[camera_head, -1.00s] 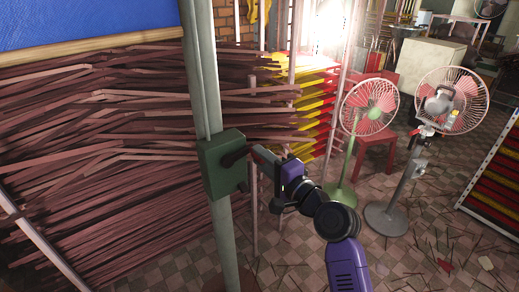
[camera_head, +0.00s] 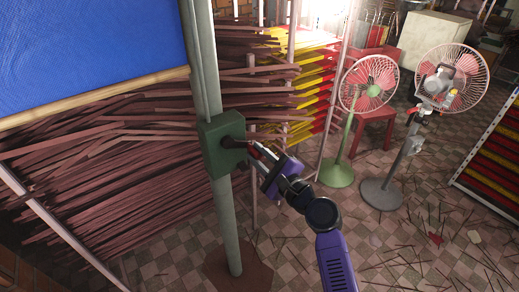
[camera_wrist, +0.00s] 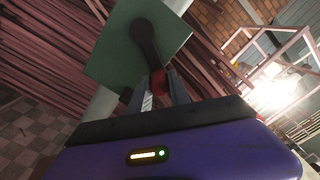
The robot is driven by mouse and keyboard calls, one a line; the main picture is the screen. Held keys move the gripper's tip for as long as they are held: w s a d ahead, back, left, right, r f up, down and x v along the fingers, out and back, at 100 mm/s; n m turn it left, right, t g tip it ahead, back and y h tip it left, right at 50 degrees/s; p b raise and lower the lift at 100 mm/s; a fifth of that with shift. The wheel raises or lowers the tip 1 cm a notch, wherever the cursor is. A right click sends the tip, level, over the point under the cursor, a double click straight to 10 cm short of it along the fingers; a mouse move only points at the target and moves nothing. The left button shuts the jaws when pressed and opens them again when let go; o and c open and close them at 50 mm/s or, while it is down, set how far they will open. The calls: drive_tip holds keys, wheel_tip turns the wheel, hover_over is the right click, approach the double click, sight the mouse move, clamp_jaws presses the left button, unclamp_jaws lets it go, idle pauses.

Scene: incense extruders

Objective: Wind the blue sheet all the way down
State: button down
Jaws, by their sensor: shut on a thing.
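The blue sheet (camera_head: 85,52) hangs at the upper left in the head view, with a pale wooden bar (camera_head: 98,98) along its lower edge. Below the bar, stacked incense sticks stay uncovered. A green winder box (camera_head: 218,147) is fixed to a grey post. Its dark crank (camera_head: 233,142) also shows in the wrist view (camera_wrist: 144,38), ending in a red knob (camera_wrist: 159,82). My gripper (camera_head: 259,152) is at the box's right side, shut on the red knob, which sits between its fingers in the wrist view (camera_wrist: 160,90).
The grey post (camera_head: 226,225) stands upright in front of the incense rack (camera_head: 110,165). A green fan (camera_head: 368,90) and a grey fan (camera_head: 450,80) stand to the right, near a red stool (camera_head: 375,130). Thin sticks litter the tiled floor.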

drive_tip(key=shift+f, duration=0.2)
idle(0.4)
drive_tip(key=c, duration=1.2)
unclamp_jaws()
drive_tip(key=v, duration=0.6)
drive_tip(key=shift+s+d+f+b, duration=0.1)
drive_tip(key=shift+s+b, duration=0.05)
drive_tip(key=shift+b, duration=0.2)
drive_tip(key=shift+v, duration=0.75)
